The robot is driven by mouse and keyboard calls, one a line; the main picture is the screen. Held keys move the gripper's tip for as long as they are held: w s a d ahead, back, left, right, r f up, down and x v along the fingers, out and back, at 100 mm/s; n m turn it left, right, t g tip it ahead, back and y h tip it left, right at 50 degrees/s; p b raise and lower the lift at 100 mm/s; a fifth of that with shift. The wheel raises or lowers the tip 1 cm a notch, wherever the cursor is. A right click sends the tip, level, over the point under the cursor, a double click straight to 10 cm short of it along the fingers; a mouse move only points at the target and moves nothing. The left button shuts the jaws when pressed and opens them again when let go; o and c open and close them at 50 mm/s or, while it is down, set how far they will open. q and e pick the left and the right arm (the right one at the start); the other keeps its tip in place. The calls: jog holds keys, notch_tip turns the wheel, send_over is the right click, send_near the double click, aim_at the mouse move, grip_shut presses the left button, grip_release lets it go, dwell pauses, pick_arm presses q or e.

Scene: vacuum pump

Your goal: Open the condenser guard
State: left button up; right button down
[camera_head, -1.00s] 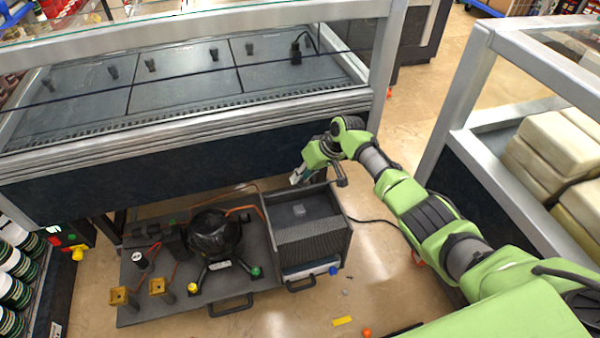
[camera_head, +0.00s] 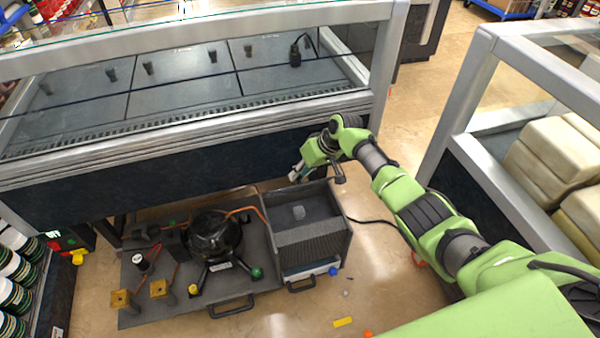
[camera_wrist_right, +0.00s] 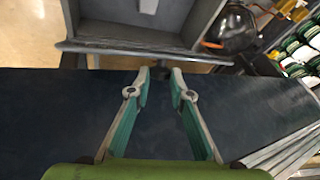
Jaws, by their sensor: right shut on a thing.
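The condenser unit is a dark grey open-topped box with a ribbed front (camera_head: 314,243), at the right end of a low platform on the floor. My right gripper (camera_head: 295,177) is at the box's back rim, beside the display case. In the right wrist view, its fingertips (camera_wrist_right: 160,75) close around a small dark part at the rim (camera_wrist_right: 160,73), which they mostly hide. I cannot tell which part is the guard. My left gripper is not in view.
A compressor (camera_head: 214,234) and brass fittings (camera_head: 122,299) stand on the platform (camera_head: 165,315), left of the box. The display case (camera_head: 180,180) rises close behind. A second case (camera_head: 480,165) stands at right. A yellow piece (camera_head: 343,322) lies on the floor in front.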

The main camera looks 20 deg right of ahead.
jog(key=shift+w+r, duration=0.2)
jog(key=shift+r, duration=0.1)
dwell(0.4)
jog(key=c, duration=1.8)
grip_release()
jog(key=shift+c, duration=0.2)
jog(key=shift+s, duration=0.2)
jog(key=shift+f, duration=0.15)
jog(key=v, duration=1.2)
